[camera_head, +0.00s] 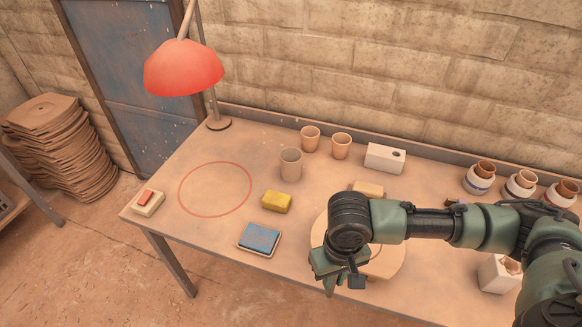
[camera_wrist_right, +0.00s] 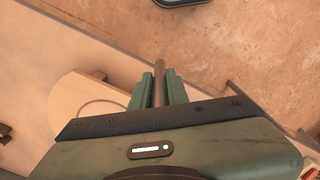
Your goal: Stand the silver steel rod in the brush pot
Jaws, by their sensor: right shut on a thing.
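My right gripper (camera_head: 338,274) hangs over the front of a round board on the table; the right wrist view shows its green fingers (camera_wrist_right: 159,90) shut on the rod (camera_wrist_right: 159,68), a thin grey-brown shaft. The rod's tip sticks out past the fingertips. In the head view I cannot make out the rod. A tan-grey cup (camera_head: 291,163) stands upright and empty at the middle of the table, up and left of the gripper. Two more tan cups (camera_head: 310,138) (camera_head: 341,146) stand behind it. I cannot tell for sure which is the brush pot. My left gripper is not in view.
A yellow sponge (camera_head: 277,202), a blue pad (camera_head: 259,238) and a white block with a hole (camera_head: 384,158) surround the cup. A red lamp (camera_head: 184,68) overhangs the left back. The red circle (camera_head: 215,189) is bare. Jars (camera_head: 479,179) stand at the right.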

